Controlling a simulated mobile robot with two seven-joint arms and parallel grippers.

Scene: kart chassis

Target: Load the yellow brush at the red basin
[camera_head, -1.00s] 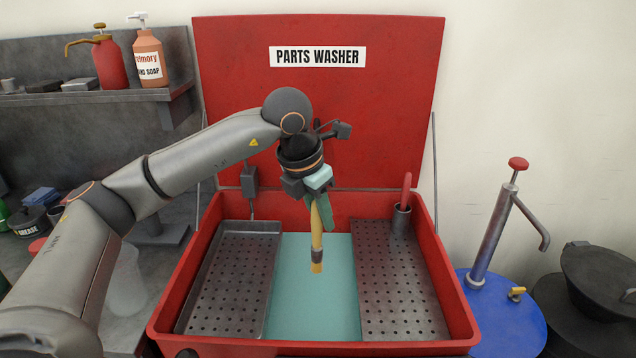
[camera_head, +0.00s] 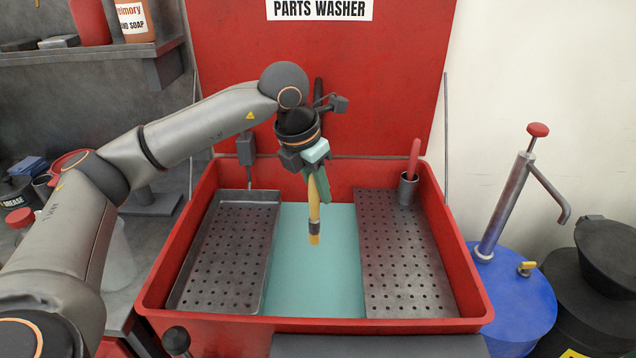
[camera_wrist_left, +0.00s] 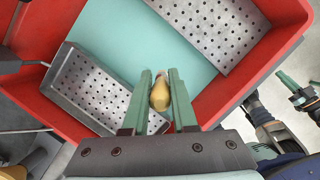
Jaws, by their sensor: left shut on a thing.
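The yellow brush (camera_head: 314,215) hangs upright, bristle end down, below my left gripper (camera_head: 318,185). The gripper is shut on its handle. In the left wrist view the brush's rounded yellow handle end (camera_wrist_left: 160,95) sits between the two green fingers. The red basin (camera_head: 478,290) is a parts washer with pale teal liquid (camera_head: 310,280) in the middle. The brush is over this teal area; its tip appears above the surface, though the exact gap is hard to judge. My right gripper is not seen in the head view.
Perforated metal trays stand at the basin's left (camera_head: 225,255) and right (camera_head: 405,265). A metal cup (camera_head: 408,190) with a red-handled tool is at the back right. The red lid (camera_head: 400,90) stands open behind. A blue drum (camera_head: 515,300) with a pump stands to the right.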

